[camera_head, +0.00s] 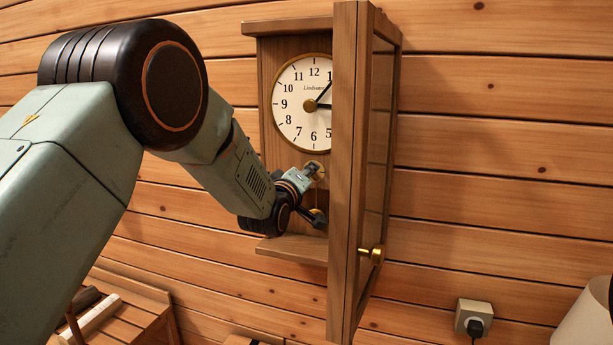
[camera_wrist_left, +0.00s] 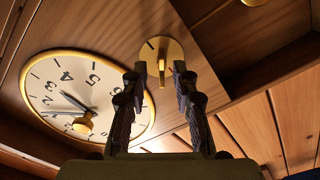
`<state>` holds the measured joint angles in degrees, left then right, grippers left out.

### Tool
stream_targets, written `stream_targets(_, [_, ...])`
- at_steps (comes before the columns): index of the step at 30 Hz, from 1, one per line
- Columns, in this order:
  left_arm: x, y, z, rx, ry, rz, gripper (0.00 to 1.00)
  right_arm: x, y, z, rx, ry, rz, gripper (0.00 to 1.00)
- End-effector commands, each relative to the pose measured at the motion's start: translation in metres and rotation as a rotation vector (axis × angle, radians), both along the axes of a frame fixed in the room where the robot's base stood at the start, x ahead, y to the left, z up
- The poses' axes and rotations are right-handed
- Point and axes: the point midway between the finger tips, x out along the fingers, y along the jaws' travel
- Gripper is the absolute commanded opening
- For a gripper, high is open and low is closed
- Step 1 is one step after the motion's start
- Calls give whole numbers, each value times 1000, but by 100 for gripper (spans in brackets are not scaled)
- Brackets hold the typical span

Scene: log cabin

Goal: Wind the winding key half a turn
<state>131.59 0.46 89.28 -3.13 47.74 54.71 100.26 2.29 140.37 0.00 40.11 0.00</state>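The wall clock has a white dial (camera_head: 297,118) with black numerals in a wooden case. Below the dial is a round brass plate (camera_head: 320,176), mostly hidden by my left gripper (camera_head: 313,170) in the head view. In the wrist view, the plate (camera_wrist_left: 158,50) carries a narrow brass winding key (camera_wrist_left: 162,72). The fingers of my left gripper (camera_wrist_left: 160,68) are apart on either side of the key, with a gap visible on both sides. The tilted dial (camera_wrist_left: 60,90) shows at the left there. My right gripper is in neither view.
The clock's door (camera_head: 342,170) stands open towards me, just right of my left gripper, with a brass knob (camera_head: 377,255). A brass pendulum bob (camera_head: 318,215) hangs below the plate. An outlet with a plug (camera_head: 473,318) and a lampshade (camera_head: 588,318) are at lower right.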

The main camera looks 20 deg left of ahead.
Motion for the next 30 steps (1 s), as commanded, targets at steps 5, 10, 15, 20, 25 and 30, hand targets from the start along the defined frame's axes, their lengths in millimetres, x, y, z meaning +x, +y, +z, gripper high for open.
stream_targets(5, [0, 0, 0, 0, 1, 1, 18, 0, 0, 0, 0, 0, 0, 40])
stream_targets(10, [0, 0, 0, 0, 1, 1, 4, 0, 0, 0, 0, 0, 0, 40])
stream_targets(15, [0, 0, -1, 1, 2, -1, 0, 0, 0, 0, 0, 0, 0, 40])
stream_targets(20, [0, 0, -1, 1, 2, -1, 0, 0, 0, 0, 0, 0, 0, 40])
stream_targets(25, [0, 0, 0, 7, 0, -1, 0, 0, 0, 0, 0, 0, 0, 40])
stream_targets(30, [0, 0, 0, 52, -1, -1, 0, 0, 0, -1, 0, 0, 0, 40])
